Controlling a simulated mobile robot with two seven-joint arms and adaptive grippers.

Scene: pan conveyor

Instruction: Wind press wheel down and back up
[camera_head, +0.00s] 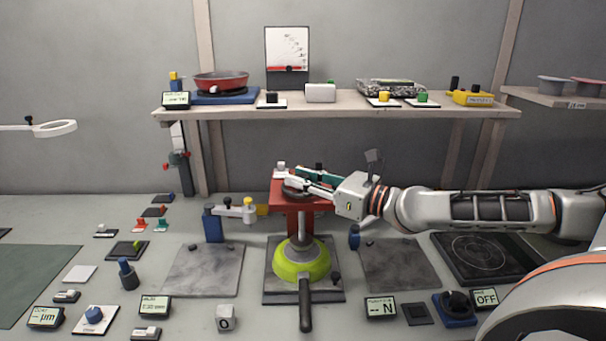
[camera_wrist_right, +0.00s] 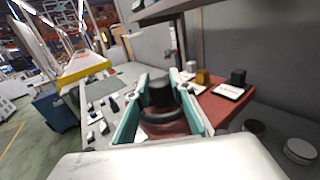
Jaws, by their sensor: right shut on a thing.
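The red press (camera_head: 322,196) stands at the middle of the bench. Its dark wheel (camera_head: 291,194) lies flat on top and is partly covered by my right gripper (camera_head: 303,182). In the right wrist view, the teal fingers of that gripper lie either side of a black upright knob (camera_wrist_right: 160,90) on the wheel, and they are shut on it. A lime-green pan (camera_head: 313,266) with a dark handle sits under the press, below its grey ram (camera_head: 301,232). My left gripper is not in view.
A shelf (camera_head: 345,109) behind holds a red pan (camera_head: 221,80) and several small devices. Grey slabs (camera_head: 204,273) flank the press plate. A dark hob (camera_head: 484,255) lies below my right arm. Small displays and knobs line the bench front.

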